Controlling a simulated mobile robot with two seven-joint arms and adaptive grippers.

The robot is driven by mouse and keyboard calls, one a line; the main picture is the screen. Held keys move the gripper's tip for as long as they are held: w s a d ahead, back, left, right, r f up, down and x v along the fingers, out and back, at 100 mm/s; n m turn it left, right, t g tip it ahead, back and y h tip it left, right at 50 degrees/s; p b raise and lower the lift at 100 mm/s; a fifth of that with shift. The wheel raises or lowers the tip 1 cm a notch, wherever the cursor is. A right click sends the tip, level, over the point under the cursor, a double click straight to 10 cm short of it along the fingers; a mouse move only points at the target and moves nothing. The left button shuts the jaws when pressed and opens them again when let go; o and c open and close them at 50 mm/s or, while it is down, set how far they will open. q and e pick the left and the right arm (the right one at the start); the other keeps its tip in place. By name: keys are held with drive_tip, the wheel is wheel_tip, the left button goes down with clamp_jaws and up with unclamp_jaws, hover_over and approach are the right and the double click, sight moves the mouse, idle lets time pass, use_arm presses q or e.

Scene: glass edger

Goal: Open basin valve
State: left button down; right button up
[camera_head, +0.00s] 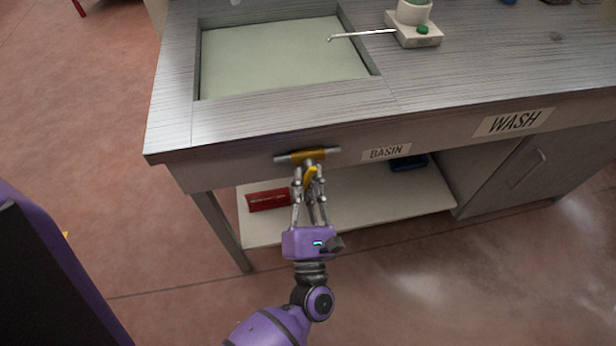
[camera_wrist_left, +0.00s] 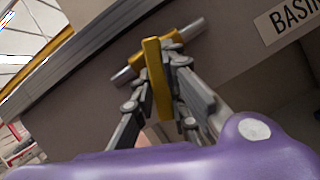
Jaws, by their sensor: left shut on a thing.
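The basin valve is a yellow handle (camera_wrist_left: 155,78) on a short silver pipe with a yellow body (camera_head: 309,156), mounted on the front of the counter, left of the BASIN label (camera_head: 386,152). In the left wrist view the handle sticks out from the pipe, across it, between my fingers. My left gripper (camera_head: 309,176) is shut on the handle, reaching it from the front and below. The basin (camera_head: 285,55) is a sunken rectangle in the counter top with a pale green floor; no water can be made out in it. My right gripper is not in view.
A white device with a green button (camera_head: 422,30) and a thin spout stands right of the basin. Below the counter, a shelf (camera_head: 350,205) holds a red box (camera_head: 268,200) and a dark blue item (camera_head: 408,163). A cabinet with a WASH label (camera_head: 514,122) is at right.

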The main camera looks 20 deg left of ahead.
use_arm(q)
drive_tip(key=shift+s+a+r+m+h+p, duration=0.1)
drive_tip(key=shift+a+m+h+p, duration=0.15)
drive_tip(key=shift+m, duration=0.3)
drive_tip(key=shift+m+h+p, duration=0.15)
drive_tip(key=shift+m+h, duration=0.2)
drive_tip(key=shift+m, duration=0.5)
drive_tip(key=shift+s, duration=0.1)
drive_tip(key=c, duration=1.7)
unclamp_jaws()
